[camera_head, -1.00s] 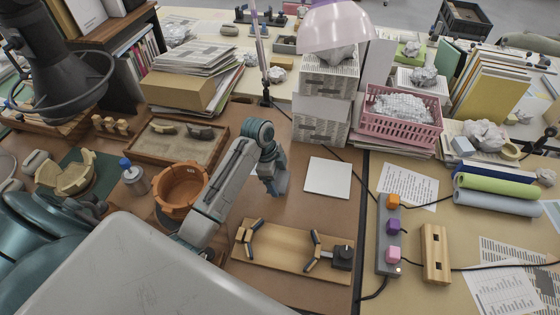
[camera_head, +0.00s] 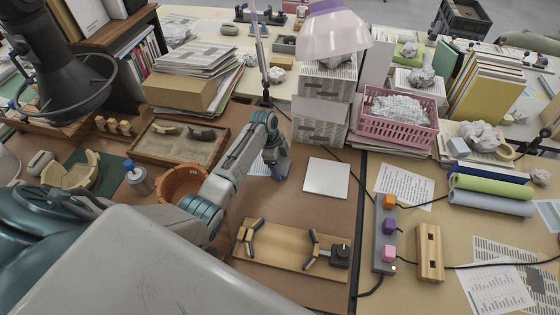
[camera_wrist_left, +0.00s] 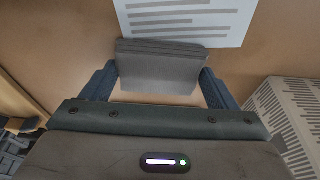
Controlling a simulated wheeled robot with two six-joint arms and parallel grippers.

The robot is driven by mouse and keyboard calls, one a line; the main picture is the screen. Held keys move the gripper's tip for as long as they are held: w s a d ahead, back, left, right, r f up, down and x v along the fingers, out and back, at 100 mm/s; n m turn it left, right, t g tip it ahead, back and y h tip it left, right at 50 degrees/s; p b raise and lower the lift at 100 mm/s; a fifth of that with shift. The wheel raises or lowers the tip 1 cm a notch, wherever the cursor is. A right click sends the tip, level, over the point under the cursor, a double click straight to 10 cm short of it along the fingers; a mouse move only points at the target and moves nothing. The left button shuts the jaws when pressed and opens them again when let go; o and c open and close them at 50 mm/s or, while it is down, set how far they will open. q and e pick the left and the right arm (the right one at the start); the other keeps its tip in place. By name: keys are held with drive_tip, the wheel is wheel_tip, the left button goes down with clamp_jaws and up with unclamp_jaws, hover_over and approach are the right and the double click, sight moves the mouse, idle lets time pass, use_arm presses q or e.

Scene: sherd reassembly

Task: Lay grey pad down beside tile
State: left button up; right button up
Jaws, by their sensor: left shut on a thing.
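My left gripper (camera_head: 281,168) is over the brown desk, just left of the white square tile (camera_head: 327,178). In the left wrist view its two dark blue fingers (camera_wrist_left: 158,70) are shut on the sides of the grey pad (camera_wrist_left: 160,52). The pad looks like a flat, rounded grey slab. In the head view the pad is hidden by the gripper. The wrist view does not settle whether the pad touches the desk. The tile lies flat and apart from the gripper. My right gripper is not in view.
A printed sheet (camera_head: 261,164) lies just left of the gripper and also shows in the wrist view (camera_wrist_left: 190,15). An orange pot (camera_head: 178,184) stands left, partly behind my arm. A wooden board with clamps (camera_head: 285,250) lies in front. A newsprint-covered block (camera_head: 320,125) stands behind the tile.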

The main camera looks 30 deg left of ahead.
use_arm(q)
drive_tip(key=shift+f, duration=0.15)
drive_tip(key=o, duration=0.8)
drive_tip(key=shift+r, duration=0.2)
drive_tip(key=shift+a+r, duration=0.1)
drive_tip(key=shift+r, duration=0.15)
drive_tip(key=shift+b+v, duration=1.5)
drive_tip(key=shift+v, duration=4.2)
